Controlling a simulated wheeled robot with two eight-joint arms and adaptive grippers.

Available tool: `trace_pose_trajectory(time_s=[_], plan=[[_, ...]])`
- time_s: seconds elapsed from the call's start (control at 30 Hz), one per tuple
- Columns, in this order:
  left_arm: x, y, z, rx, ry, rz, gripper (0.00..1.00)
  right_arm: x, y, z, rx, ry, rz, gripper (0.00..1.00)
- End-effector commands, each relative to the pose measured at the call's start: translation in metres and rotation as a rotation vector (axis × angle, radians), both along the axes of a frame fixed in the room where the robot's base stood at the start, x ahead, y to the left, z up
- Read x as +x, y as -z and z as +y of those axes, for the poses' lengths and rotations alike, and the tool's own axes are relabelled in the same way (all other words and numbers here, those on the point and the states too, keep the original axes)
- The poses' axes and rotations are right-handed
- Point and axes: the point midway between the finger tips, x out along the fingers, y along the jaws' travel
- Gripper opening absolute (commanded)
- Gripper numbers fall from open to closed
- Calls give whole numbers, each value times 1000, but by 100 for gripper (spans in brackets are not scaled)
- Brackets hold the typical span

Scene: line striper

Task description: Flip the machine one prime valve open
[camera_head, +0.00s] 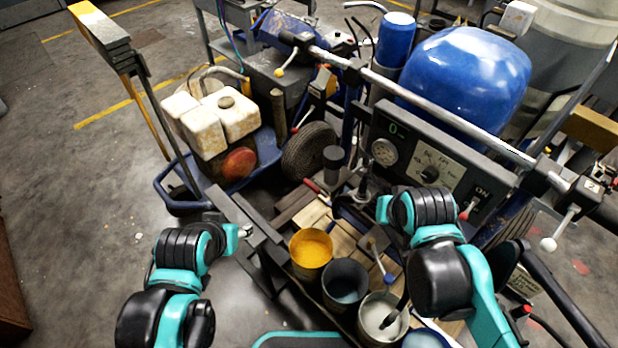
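The line striper stands at centre and right, with a grey control panel (430,160) bearing a gauge, a knob and a red-tipped ON switch (468,210). Low beside it is a small red-handled lever (315,188). A blue-handled lever (386,270) sits by the paint cans. I cannot tell which of these is machine one's prime valve or how it is set. My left arm comes in at lower left, its silver-tipped end (244,231) beside dark bars. My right arm bends in front of the panel, its end near a metal fitting (363,188). Neither gripper's fingers can be made out.
Open cans of yellow (311,250), grey-blue (345,285) and whitish paint (382,318) stand close below my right arm. A long handlebar (430,108) crosses above the panel. A white tank (222,117) on a blue cart is at left.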

Motion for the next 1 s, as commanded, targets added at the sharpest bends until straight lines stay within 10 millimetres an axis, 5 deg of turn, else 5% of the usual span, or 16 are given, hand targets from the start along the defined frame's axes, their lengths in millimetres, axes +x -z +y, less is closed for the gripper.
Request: trace_pose_trajectory(time_s=[0.2,0.43,0.8,1.0], plan=[[0,-25,0,0,0,0,48,58,-31,30,48,118,89,0],[0,-46,0,0,0,0,48,117,-35,69,76,263,167,0],[0,-79,0,0,0,0,48,194,2,148,74,520,245,0],[0,-90,0,0,0,0,48,213,30,180,65,627,256,0]])
